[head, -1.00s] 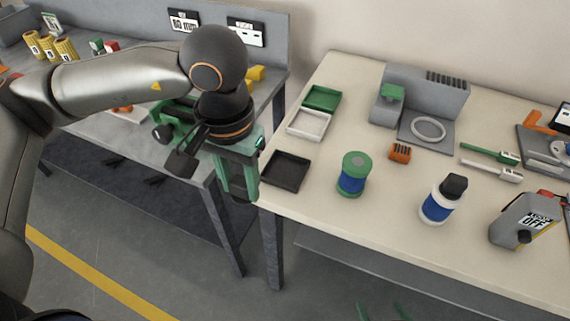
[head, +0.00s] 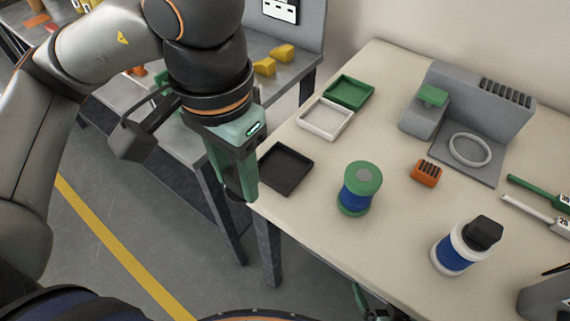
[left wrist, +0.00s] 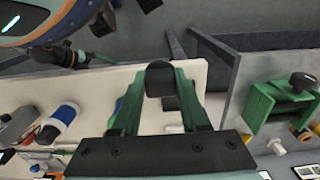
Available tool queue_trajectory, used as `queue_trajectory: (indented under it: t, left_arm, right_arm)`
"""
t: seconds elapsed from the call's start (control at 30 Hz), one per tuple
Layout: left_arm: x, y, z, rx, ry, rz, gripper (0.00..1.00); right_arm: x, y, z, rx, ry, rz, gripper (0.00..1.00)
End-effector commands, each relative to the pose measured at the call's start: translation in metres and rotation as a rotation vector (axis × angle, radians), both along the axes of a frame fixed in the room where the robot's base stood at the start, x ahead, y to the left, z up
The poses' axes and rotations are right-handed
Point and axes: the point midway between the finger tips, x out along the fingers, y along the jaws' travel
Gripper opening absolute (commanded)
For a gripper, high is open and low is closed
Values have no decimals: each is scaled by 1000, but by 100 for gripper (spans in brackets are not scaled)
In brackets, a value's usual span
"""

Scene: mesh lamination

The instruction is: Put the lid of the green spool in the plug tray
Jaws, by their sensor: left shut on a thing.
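My left gripper (head: 238,190) is upright at the left edge of the beige table, just left of the black tray (head: 299,183). In the left wrist view its fingers (left wrist: 160,98) are shut on a dark round cap (left wrist: 160,76), seemingly the spool lid; the head view mostly hides it. The green spool (head: 359,188), with blue winding, stands upright to the right of the black tray, with no black cap on top. The black tray looks empty; no label shows which tray is the plug tray. My right gripper (head: 380,302) shows partly at the bottom, its fingers apart.
A white tray (head: 347,127) and a green tray (head: 368,92) lie behind the black one. A grey bench (head: 290,72) adjoins at the left.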

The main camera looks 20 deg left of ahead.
Motion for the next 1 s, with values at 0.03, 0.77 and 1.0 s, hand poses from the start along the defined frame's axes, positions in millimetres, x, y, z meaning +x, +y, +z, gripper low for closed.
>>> queue_trajectory:
  t: [0.03, 0.77, 1.0]
  left_arm:
    - [2, 0, -2, -1, 1, -1, 0]
    - [127, -11, -87, 0, 2, -2, 0]
    - [138, -12, -109, 2, 5, -3, 0]
  right_arm:
    - [0, 0, 0, 1, -1, 1, 99]
    - [1, -4, 2, -4, -8, -6, 99]
    - [0, -4, 3, -5, -4, -8, 99]
